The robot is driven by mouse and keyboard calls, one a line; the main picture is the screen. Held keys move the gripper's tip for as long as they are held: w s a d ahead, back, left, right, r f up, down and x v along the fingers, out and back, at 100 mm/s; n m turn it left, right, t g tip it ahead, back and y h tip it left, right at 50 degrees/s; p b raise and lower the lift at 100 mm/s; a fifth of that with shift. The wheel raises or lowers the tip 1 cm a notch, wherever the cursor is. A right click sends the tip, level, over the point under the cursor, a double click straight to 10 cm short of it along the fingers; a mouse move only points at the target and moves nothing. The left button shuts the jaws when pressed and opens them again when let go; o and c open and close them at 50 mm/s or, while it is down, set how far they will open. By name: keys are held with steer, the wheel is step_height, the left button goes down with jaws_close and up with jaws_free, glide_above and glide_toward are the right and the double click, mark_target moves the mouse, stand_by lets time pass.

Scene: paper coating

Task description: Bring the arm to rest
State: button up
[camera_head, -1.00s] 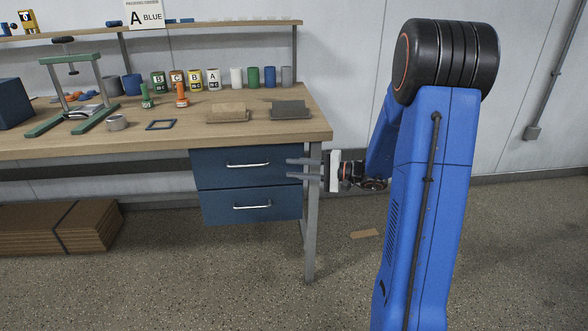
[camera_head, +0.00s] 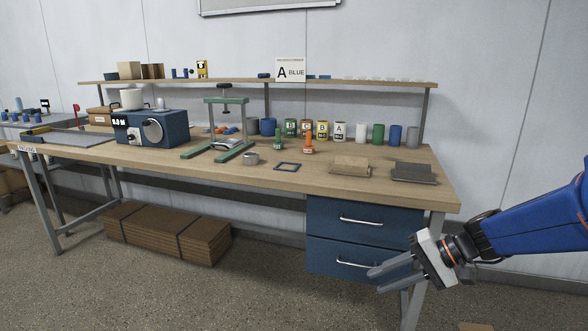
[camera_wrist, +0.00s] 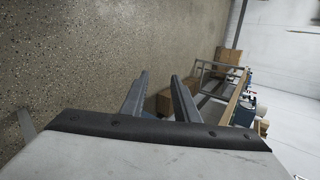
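My gripper (camera_head: 393,274) is at the lower right in the head view, in front of the workbench's right end and below its top. It points left, past the lower blue drawer (camera_head: 350,262). In the wrist view the two grey fingers (camera_wrist: 158,94) stand apart with nothing between them, so it is open and empty. My blue arm comes in from the right edge. The wooden workbench (camera_head: 300,183) stands along the wall. Both drawers look shut.
On the bench stand a blue machine (camera_head: 150,127), a green press frame (camera_head: 226,127), several coloured cups, and two stacks of sheets, one tan (camera_head: 350,165) and one dark (camera_head: 413,171). Flat cardboard (camera_head: 168,232) lies beneath. The floor in front is clear.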

steer(key=s+d+n+t+h, duration=0.1)
steer(key=s+d+n+h, duration=0.1)
steer(key=s+h, duration=0.3)
steer(key=s+d+n+t+h, duration=0.1)
steer(key=s+d+h, duration=0.4)
steer(key=s, duration=0.7)
steer(key=shift+s+r+n, duration=0.4)
steer(key=shift+n, duration=0.2)
